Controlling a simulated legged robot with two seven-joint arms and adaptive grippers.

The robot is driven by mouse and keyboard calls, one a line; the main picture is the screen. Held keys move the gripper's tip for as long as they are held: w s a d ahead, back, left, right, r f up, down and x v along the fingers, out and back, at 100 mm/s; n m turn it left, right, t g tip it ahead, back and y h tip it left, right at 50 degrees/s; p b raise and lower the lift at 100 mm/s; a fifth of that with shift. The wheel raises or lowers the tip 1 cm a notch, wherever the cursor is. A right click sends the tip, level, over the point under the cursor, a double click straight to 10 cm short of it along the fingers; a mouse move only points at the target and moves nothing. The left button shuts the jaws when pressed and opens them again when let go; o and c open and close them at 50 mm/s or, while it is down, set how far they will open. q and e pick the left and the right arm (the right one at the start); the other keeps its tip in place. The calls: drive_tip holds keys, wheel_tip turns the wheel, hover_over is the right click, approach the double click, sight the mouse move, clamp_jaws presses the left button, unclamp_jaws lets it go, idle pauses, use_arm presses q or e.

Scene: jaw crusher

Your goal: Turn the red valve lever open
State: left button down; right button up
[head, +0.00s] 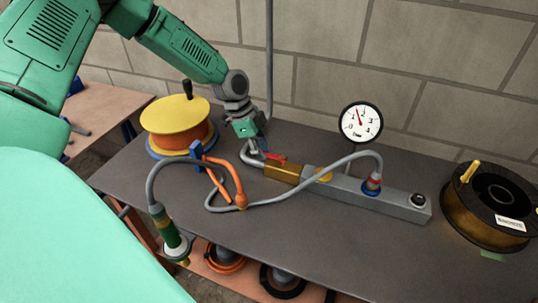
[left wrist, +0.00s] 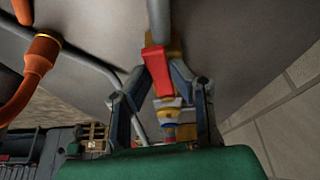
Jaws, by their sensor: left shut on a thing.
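The red valve lever (head: 275,157) sits on a brass valve body (head: 284,172) at the left end of a grey block on the bench. My left gripper (head: 261,150) reaches down to the lever from above and behind. In the left wrist view the red lever (left wrist: 157,72) lies between the two fingers, and the gripper is shut on it. Part of the lever is hidden by the fingers in the head view. My right gripper is not in view.
A pressure gauge (head: 361,121) stands behind the grey block (head: 385,198). A grey hose (head: 318,178) loops over it. A yellow-orange reel (head: 178,127) is at left, a dark cable spool (head: 490,207) at right. A block wall stands behind.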

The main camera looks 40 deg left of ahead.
use_arm(q)
drive_tip(key=shift+w+a+r+m+b, duration=0.15)
drive_tip(key=shift+w+a+m+b, duration=0.2)
drive_tip(key=shift+w+m, duration=0.3)
drive_tip(key=shift+d+r, duration=0.1)
drive_tip(key=c, duration=1.4)
unclamp_jaws()
drive_tip(key=shift+c, duration=0.2)
drive_tip(key=shift+s, duration=0.2)
drive_tip(key=shift+g, duration=0.3)
drive_tip(key=v, duration=1.1)
drive_tip(key=shift+a+r, duration=0.15)
drive_tip(key=shift+a, duration=0.35)
drive_tip(key=shift+r, duration=0.1)
